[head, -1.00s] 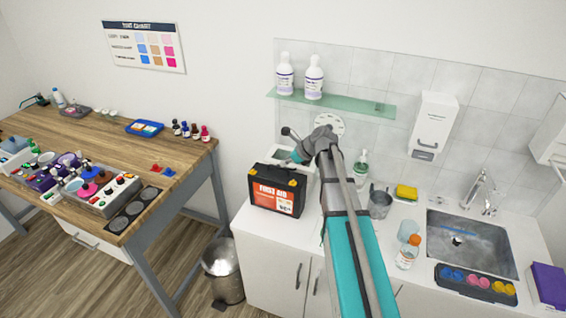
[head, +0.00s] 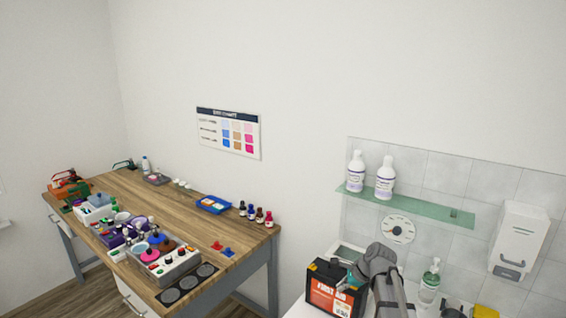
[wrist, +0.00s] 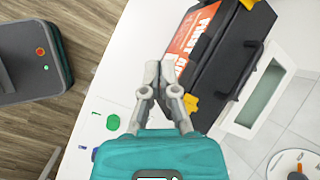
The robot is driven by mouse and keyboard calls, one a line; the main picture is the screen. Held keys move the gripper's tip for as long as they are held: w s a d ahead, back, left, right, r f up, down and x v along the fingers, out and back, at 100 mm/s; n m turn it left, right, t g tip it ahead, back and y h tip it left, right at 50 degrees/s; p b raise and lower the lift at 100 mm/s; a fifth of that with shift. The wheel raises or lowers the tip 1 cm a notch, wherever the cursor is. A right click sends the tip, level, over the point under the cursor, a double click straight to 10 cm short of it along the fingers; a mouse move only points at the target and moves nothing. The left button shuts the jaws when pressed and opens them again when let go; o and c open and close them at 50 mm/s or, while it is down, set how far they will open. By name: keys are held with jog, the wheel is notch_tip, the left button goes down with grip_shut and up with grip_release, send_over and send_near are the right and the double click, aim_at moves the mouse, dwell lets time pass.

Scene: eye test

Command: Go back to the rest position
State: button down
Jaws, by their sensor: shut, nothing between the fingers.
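My gripper (wrist: 160,77) is shut and empty in the wrist view, its two grey fingers together in front of its teal body. It is over the white counter (wrist: 112,75), right beside the black first aid box in the picture. In the head view my grey arm comes up from the bottom edge, and the teal part of my gripper overlaps the right side of the first aid box (head: 328,291). The fingertips cannot be made out there. The box also shows in the wrist view (wrist: 228,45); I cannot tell whether the fingers touch it.
A glass shelf (head: 425,208) with two white bottles is above the counter. A soap bottle (head: 428,286) stands right of my arm, and a dispenser (head: 519,238) hangs on the wall. A wooden table (head: 170,207) with several bottles and trays is at the left.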

jog(key=s+a+f+n+g+h+b, duration=0.1)
jog(key=s+f+n+h, duration=0.1)
jog(key=s+n, duration=0.7)
jog(key=s+f+n+g+h+b, duration=0.2)
jog(key=s+f+n+h, duration=0.1)
jog(key=s+n, duration=0.5)
jog(key=shift+s+a+f+n+h, duration=0.3)
jog(key=shift+s+a+f+n, duration=0.15)
jog(key=shift+f, duration=0.25)
jog(key=shift+w, duration=0.1)
